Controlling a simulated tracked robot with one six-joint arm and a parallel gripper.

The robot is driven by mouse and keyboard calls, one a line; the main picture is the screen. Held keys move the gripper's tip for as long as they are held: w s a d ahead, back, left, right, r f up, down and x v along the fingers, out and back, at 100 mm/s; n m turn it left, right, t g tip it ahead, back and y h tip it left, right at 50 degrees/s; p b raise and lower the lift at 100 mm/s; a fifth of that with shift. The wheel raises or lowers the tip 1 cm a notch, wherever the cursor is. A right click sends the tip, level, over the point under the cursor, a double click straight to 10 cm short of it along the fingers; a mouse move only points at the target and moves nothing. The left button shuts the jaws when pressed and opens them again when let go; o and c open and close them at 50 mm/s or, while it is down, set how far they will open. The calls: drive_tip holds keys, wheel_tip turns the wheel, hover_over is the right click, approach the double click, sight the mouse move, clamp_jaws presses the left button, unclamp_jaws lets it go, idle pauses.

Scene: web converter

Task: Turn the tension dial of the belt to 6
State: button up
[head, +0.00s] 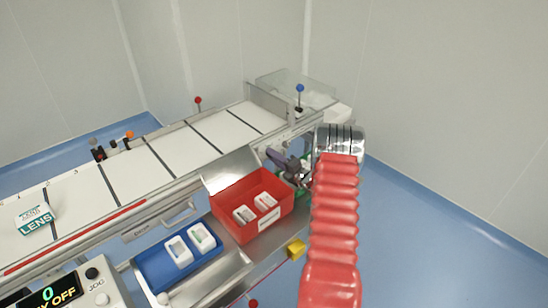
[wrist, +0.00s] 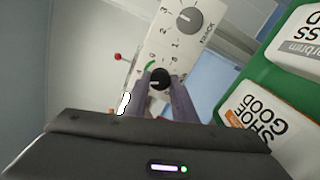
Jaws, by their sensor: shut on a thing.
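A small black dial (wrist: 159,79) sits on a white panel (wrist: 168,48) in the wrist view, with a green arc by its upper left edge. The purple fingers of my gripper (wrist: 160,88) are shut on this dial, one on each side. The dial's lettering and much of its scale are hidden by the fingers, and I cannot tell which number it points to. In the head view my purple gripper (head: 278,160) is at the far side of the red box, and the dial is hidden there.
A larger grey dial (wrist: 189,20), marked TRACK, sits above on the same panel. In the head view, a red box (head: 237,232) and a blue tray (head: 160,272) stand in front of the white belt (head: 140,172).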

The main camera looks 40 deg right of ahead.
drive_tip(key=m, duration=0.3)
drive_tip(key=shift+s+d+m, duration=0.1)
drive_tip(key=shift+d+m, duration=0.15)
drive_tip(key=shift+m, duration=0.15)
drive_tip(key=shift+f+m, duration=0.1)
drive_tip(key=shift+m, duration=1.7)
drive_tip(key=o, duration=0.7)
drive_tip(key=shift+c, duration=0.2)
drive_tip(key=o, duration=0.4)
drive_tip(key=shift+a, duration=0.15)
drive_tip(key=s, duration=1.3)
drive_tip(key=shift+s+d, duration=0.2)
drive_tip(key=shift+s, duration=0.15)
